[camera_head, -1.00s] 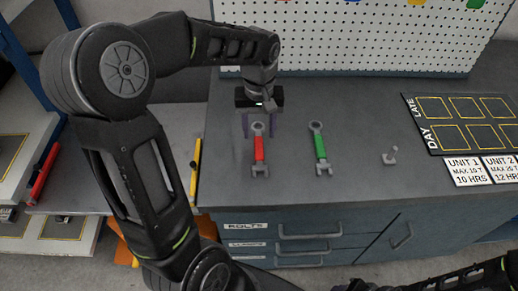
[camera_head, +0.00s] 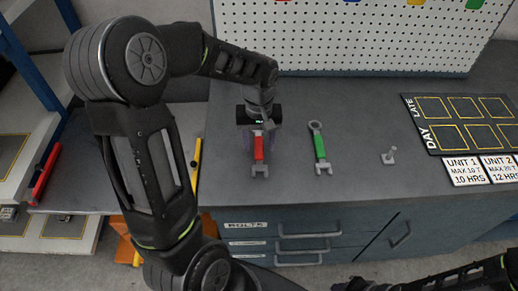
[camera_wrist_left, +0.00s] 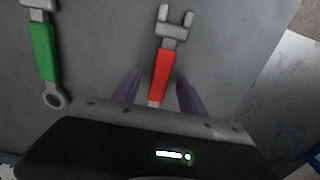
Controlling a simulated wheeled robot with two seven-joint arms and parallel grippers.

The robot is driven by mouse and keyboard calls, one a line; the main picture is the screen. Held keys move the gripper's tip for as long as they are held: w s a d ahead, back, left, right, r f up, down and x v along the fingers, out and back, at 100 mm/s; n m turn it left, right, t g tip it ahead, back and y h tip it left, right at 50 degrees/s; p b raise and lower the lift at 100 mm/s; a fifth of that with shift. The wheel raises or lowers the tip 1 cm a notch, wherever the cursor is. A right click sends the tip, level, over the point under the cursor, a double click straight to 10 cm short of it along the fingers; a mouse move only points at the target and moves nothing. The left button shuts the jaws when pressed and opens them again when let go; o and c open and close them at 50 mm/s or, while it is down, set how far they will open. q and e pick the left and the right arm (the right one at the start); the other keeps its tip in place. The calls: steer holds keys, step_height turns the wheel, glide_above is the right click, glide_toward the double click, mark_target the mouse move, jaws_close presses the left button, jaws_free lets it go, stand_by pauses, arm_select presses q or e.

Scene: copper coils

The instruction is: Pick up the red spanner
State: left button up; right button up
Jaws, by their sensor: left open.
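The red spanner (camera_head: 259,153) lies on the grey worktop with its open jaw toward the front edge. It also shows in the left wrist view (camera_wrist_left: 161,75), where its ring end is hidden behind my gripper body. My left gripper (camera_head: 258,146) is over the spanner's far part. In the left wrist view my left gripper (camera_wrist_left: 160,90) is open, with a purple finger on each side of the red handle and gaps between. I cannot tell how far above the worktop the fingertips are. My right gripper is not seen.
A green spanner (camera_head: 319,146) lies to the right of the red one. A small grey metal part (camera_head: 389,157) stands further right. A pegboard (camera_head: 350,40) rises behind the worktop. The worktop in front of the spanners is clear.

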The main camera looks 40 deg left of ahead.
arm_select(q)
jaws_close()
stand_by(0.5)
